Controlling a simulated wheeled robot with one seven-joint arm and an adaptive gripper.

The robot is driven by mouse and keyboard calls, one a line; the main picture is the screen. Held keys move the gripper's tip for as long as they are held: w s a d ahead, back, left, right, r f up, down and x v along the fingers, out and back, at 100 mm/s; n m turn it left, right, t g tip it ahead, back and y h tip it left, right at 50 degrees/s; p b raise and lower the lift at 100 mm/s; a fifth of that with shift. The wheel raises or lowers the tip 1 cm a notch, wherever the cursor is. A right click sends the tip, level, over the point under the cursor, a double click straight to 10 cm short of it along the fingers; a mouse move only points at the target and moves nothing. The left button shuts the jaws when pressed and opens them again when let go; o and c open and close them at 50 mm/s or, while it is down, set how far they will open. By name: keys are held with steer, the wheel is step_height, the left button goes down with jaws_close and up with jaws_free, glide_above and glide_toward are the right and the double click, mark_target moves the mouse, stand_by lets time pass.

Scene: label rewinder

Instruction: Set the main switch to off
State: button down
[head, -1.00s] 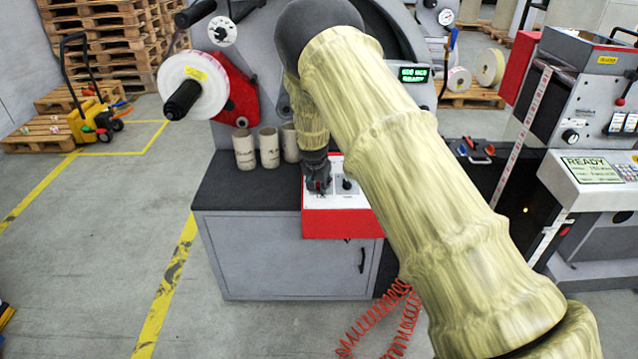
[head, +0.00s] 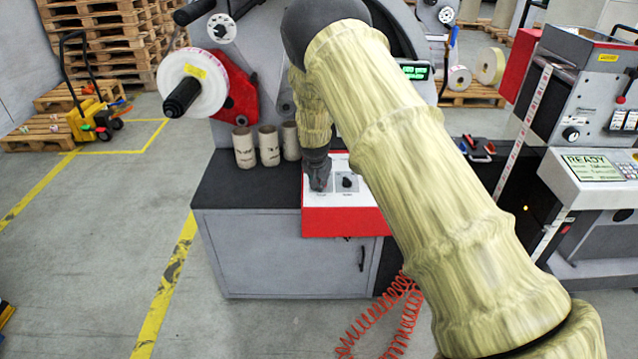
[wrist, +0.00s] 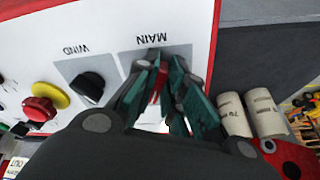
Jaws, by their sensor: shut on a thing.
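The main switch (wrist: 157,84) shows red between my fingertips in the wrist view, on a grey plate labelled MAIN, which appears upside down there. My gripper (wrist: 163,82) has its teal finger pads on either side of the knob and is shut on it. The fingers hide much of the knob, so its exact setting cannot be read. In the head view my gripper (head: 319,187) is at the left of the white-topped red control box (head: 345,223), and it hides the switch.
The black WIND knob (wrist: 90,85) sits beside the main switch. Cardboard cores (head: 268,146) stand on the dark bench top behind the box.

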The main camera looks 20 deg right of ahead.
steer(key=n, duration=0.1)
steer(key=n+b, duration=0.1)
steer(key=n, duration=0.3)
steer(key=shift+s+d+y+b, duration=0.15)
steer(key=shift+d+y+b, duration=0.15)
steer(key=shift+y+b, duration=0.1)
steer(key=n, duration=0.6)
steer(key=shift+d+y+b, duration=0.35)
steer(key=shift+y, duration=0.05)
steer(key=c, duration=1.5)
jaws_free()
steer(key=shift+r, duration=0.1)
steer(key=v, duration=1.1)
steer(key=shift+s+r, duration=0.3)
steer(key=shift+s, duration=0.05)
